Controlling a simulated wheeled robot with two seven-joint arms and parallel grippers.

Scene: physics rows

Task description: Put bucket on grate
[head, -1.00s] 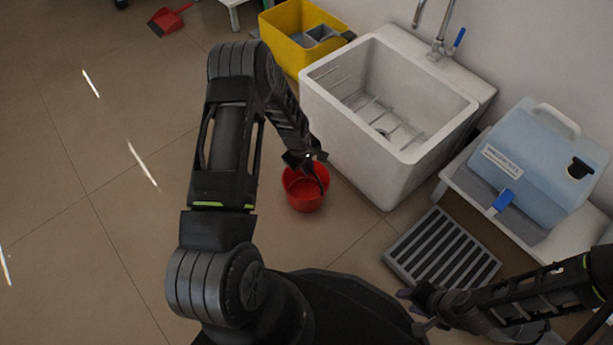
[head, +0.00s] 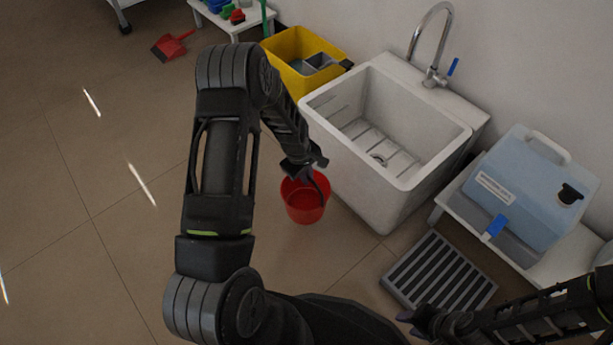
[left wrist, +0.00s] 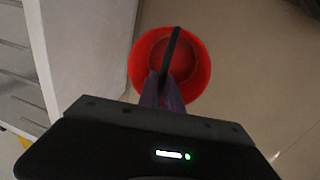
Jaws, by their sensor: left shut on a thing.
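The red bucket (head: 305,207) is upright to the left of the white sink. My left gripper (head: 308,172) is above it, shut on its dark handle. In the left wrist view the fingers (left wrist: 163,92) meet the dark handle (left wrist: 172,52), which crosses over the open red bucket (left wrist: 145,68). I cannot tell whether its base is clear of the floor. The grey slatted grate (head: 438,272) lies flat on the floor, right of and nearer than the bucket, with nothing on it. My right gripper (head: 411,324) is open and empty near the grate's front edge, partly cut off by the frame.
The white sink (head: 370,190) stands between the bucket and the wall. A blue water container (head: 530,190) sits on a low white stand right of the grate. A yellow bucket (head: 290,50) and a red dustpan (head: 172,45) are behind. Floor between bucket and grate is clear.

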